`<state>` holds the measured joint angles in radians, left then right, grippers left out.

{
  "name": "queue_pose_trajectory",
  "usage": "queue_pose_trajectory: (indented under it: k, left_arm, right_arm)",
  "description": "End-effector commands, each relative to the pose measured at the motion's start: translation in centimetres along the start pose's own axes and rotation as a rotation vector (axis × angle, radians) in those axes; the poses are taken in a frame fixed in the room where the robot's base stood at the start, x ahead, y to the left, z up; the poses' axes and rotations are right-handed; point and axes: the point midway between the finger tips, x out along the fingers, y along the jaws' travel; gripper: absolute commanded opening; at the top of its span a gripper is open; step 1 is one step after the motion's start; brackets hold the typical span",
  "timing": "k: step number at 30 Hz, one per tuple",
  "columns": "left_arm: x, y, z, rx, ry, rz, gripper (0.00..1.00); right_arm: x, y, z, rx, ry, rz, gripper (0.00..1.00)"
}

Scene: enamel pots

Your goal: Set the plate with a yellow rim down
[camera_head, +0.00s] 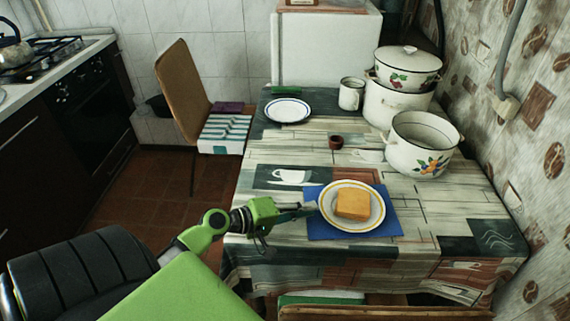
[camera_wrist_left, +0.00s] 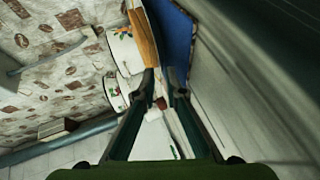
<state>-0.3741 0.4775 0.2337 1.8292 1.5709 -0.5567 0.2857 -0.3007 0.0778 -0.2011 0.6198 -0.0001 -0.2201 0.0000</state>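The plate with a yellow rim (camera_head: 377,207) is white, looks level and carries an orange-yellow block (camera_head: 353,204). It is over a blue mat (camera_head: 393,224) near the table's front edge; I cannot tell whether it touches the mat. My left gripper (camera_head: 311,208) reaches in from the left and is shut on the plate's left rim. In the left wrist view, the fingertips (camera_wrist_left: 163,75) are close together, with the block and the blue mat (camera_wrist_left: 177,45) beyond them. My right gripper is not in view.
A white pot with fruit decoration (camera_head: 408,158) and stacked pots (camera_head: 395,103) stand at the table's back right. A small red-brown cup (camera_head: 336,142), a white mug (camera_head: 351,94) and a blue-rimmed plate (camera_head: 287,111) stand farther back. The table right of the mat is clear.

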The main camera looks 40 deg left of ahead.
Motion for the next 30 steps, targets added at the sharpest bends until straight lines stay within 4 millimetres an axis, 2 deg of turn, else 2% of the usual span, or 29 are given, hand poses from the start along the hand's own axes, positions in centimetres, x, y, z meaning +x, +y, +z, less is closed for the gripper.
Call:
queue_pose_trajectory:
  k: [6, 13, 18, 30]
  left_arm:
    - [-4.5, -0.2, 0.1, -0.001, 0.0, -0.002, 0.11]
    - [-7.7, -0.1, 0.0, -0.001, 0.001, 0.0, 0.11]
    - [-8.6, 0.0, 0.0, 0.0, 0.0, 0.001, 0.11]
    - [-8.6, 0.0, 0.0, 0.001, 0.0, 0.001, 0.11]
  right_arm:
    - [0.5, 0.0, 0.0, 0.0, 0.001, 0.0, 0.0]
    - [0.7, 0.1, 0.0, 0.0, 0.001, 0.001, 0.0]
    - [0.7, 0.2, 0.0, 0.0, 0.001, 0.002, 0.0]
    - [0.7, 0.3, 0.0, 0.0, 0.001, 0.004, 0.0]
